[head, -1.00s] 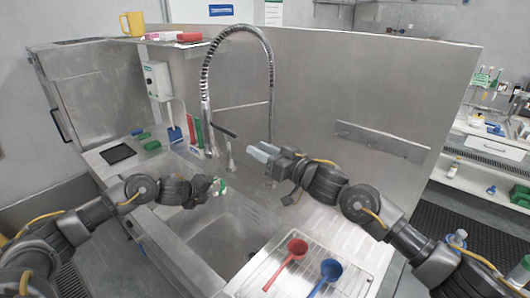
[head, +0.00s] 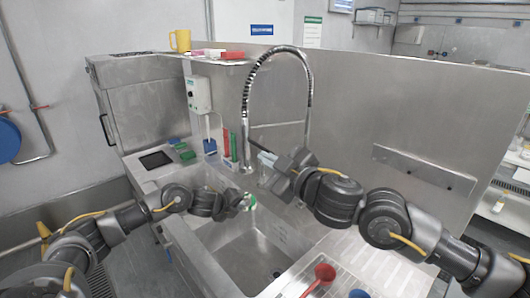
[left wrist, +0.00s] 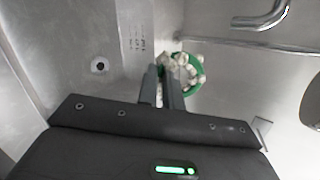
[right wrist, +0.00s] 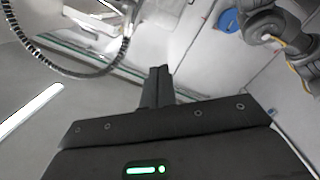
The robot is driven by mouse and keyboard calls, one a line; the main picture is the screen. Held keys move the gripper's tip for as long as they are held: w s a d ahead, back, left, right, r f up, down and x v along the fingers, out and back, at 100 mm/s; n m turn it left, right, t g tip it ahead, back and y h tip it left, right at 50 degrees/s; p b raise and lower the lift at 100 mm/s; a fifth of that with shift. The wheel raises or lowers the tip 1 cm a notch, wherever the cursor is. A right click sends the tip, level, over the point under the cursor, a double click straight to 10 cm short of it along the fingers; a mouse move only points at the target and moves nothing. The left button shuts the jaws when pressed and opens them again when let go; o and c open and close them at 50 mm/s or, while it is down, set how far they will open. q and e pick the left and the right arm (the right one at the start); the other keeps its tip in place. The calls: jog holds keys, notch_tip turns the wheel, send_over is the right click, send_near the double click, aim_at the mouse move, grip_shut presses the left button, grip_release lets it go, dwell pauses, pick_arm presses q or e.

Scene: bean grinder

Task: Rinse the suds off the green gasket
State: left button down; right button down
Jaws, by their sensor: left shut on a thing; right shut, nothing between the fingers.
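The green gasket (left wrist: 203,76) is a ring with several whitish suds blobs on it. My left gripper (left wrist: 166,82) is shut on its edge in the left wrist view. In the head view the gasket (head: 251,201) is small, at the tip of my left gripper (head: 242,202), held over the sink (head: 235,255) and below the tap's spray head (head: 246,150). My right gripper (head: 266,164) is shut and empty, just right of the spray head, near a dark lever (head: 260,146). In the right wrist view its fingers (right wrist: 157,88) are together.
The tall spring-hose tap (head: 310,75) arches over the sink. Red and blue scoops lie on the drainboard at front right, the red scoop (head: 323,272) nearer the sink. Green blocks (head: 187,155) and a black tray (head: 156,160) sit on the left ledge.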

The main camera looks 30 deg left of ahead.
aim_at(264, 150)
jog(key=w+a+f, duration=0.1)
jog(key=w+a, duration=0.1)
jog(key=w, duration=0.1)
jog(key=w+a+f+n+t, duration=0.1)
jog(key=w+a, duration=0.1)
jog(key=w, duration=0.1)
jog(key=w+a+f+n+h, duration=0.1)
jog(key=w+a, duration=0.1)
jog(key=w, duration=0.1)
jog(key=shift+w+a+f+t, duration=0.15)
jog(key=shift+a+f+t, duration=0.15)
jog(key=shift+a+t, duration=0.1)
dwell(0.4)
jog(key=shift+a, duration=0.1)
